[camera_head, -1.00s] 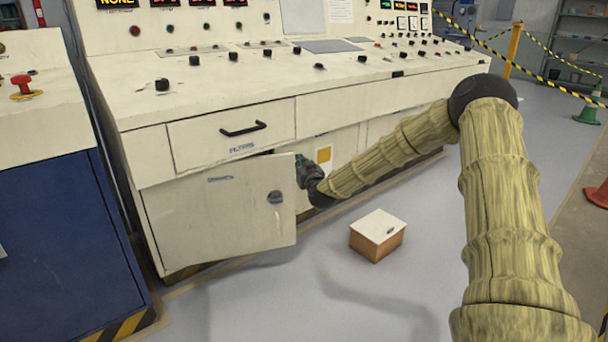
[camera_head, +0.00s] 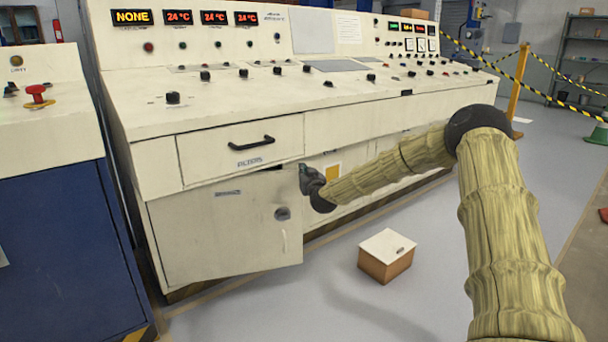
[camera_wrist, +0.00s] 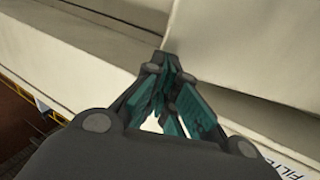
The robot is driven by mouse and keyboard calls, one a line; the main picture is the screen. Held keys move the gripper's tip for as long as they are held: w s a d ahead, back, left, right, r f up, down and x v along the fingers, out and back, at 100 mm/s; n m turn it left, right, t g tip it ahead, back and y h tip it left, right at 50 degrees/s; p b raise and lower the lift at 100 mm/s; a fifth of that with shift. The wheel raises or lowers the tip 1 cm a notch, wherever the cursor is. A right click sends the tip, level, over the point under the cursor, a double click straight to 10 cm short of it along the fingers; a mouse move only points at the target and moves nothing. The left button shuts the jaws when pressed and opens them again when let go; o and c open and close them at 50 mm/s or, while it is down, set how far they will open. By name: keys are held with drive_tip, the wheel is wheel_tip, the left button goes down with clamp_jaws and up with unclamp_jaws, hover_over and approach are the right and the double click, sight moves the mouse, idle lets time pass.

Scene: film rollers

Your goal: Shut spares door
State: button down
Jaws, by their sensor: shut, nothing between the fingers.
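The spares door (camera_head: 225,235) is the cream lower-left door of the console, with a small label at its top left and a round dark latch (camera_head: 282,214) near its right edge. It stands ajar; its right edge sits out from the cabinet front. My gripper (camera_head: 305,172) is at the door's upper right edge, close to it; I cannot tell whether it touches. In the wrist view my gripper (camera_wrist: 165,75) is shut and empty, its teal fingertips together near cream panels. The inside of the cabinet is mostly hidden.
A drawer marked FILTERS (camera_head: 242,150) with a black handle is above the door. A small brown box with a white lid (camera_head: 387,255) stands on the floor to the right. A blue cabinet (camera_head: 70,245) is at the left. Floor in front of the door is clear.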

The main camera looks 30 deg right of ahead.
drive_tip(key=w+d+n+y+b, duration=0.1)
drive_tip(key=w+d+y+b, duration=0.1)
drive_tip(key=w, duration=0.5)
drive_tip(key=shift+n+t+b, duration=0.3)
drive_tip(key=shift+b, duration=0.3)
